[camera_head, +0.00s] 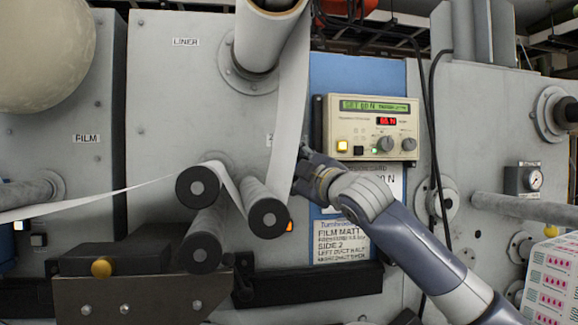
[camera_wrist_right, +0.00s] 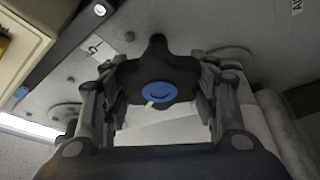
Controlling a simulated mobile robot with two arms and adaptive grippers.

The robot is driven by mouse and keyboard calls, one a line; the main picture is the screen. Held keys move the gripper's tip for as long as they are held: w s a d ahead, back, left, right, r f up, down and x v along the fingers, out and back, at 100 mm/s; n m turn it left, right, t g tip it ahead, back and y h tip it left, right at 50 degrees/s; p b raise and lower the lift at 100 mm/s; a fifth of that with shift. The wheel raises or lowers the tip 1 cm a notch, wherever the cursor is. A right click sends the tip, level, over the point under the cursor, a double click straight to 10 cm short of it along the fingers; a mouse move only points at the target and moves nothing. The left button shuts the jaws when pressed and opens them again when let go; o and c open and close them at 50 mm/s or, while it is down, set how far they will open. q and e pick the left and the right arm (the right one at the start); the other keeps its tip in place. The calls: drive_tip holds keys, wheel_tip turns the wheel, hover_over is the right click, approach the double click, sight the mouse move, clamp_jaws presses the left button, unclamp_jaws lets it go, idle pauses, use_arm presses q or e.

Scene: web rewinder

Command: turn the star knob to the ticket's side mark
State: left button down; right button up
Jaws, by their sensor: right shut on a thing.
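The star knob (camera_wrist_right: 181,72) is black and lobed with a blue centre cap, and shows in the right wrist view. My right gripper (camera_wrist_right: 160,88) has a finger on each side of it and is shut on it. A small white line shows at the cap's lower edge. A small white label (camera_wrist_right: 98,48) with a dark mark sits on the panel, up and left of the knob. In the head view my right gripper (camera_head: 303,172) hides the knob. The ticket (camera_head: 342,243) hangs below, with "FILM MATT" and "SIDE 2" legible. My left gripper is not in view.
A tension controller (camera_head: 371,127) with lit displays is above my right gripper. White web (camera_head: 288,105) runs close on its left, down to black-ended rollers (camera_head: 268,217). Black cables (camera_head: 432,140) hang to the right.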

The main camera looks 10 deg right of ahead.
drive_tip(key=shift+f+n+g, duration=0.15)
drive_tip(key=shift+n+g, duration=0.25)
drive_tip(key=shift+n, duration=0.7)
drive_tip(key=o, duration=0.8)
drive_tip(key=shift+a, duration=0.1)
drive_tip(key=shift+s, duration=0.1)
drive_tip(key=v, duration=1.2)
drive_tip(key=shift+f, duration=0.1)
drive_tip(key=shift+f, duration=0.1)
